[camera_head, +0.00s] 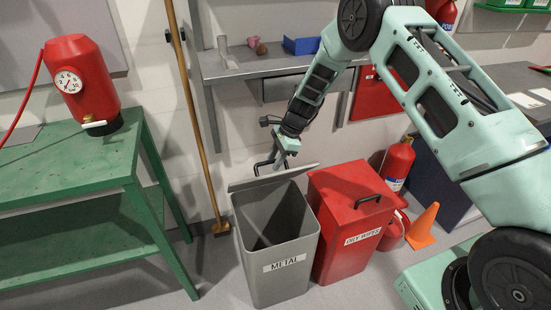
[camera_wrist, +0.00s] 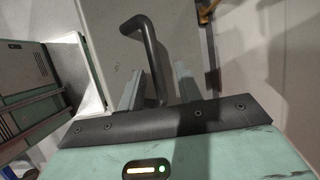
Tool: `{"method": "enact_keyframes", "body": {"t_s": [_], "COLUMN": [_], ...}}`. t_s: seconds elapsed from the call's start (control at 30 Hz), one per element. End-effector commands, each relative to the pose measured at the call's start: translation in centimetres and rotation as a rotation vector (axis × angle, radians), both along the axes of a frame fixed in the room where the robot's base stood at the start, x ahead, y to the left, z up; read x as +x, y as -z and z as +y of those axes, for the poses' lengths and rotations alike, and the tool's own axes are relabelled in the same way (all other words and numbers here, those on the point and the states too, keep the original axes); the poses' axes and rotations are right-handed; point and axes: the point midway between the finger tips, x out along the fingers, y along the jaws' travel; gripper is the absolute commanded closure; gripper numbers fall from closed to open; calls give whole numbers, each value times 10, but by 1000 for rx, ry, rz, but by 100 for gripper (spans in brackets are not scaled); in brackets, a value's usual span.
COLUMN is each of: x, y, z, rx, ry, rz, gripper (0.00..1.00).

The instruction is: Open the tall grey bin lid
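The tall grey bin (camera_head: 276,262) is labelled METAL and stands on the floor. Its dark inside shows from above. The grey lid (camera_head: 245,183) is raised at the bin's back edge and seen nearly edge-on. My gripper (camera_head: 276,165) is behind and above the lid, by its dark handle. In the wrist view, the black bent handle (camera_wrist: 147,42) on the pale lid (camera_wrist: 105,35) runs down between the two fingers of my gripper (camera_wrist: 160,82). The fingers look apart, with small gaps beside the handle. Whether one finger touches it I cannot tell.
A wooden pole (camera_head: 195,115) leans behind left. A green bench (camera_head: 75,170) is at left, a grey shelf (camera_head: 245,68) behind. An orange cone (camera_head: 423,226) stands at right.

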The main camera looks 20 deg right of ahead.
Motion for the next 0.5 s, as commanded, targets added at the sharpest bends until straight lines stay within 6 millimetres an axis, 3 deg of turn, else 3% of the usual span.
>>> {"method": "enact_keyframes", "body": {"t_s": [0.23,0.5], "x": [0,-3], "y": [-15,-69], "z": [-5,-28], "rx": [1,1], "ry": [0,0], "rz": [-2,-4], "gripper": [66,66]}}
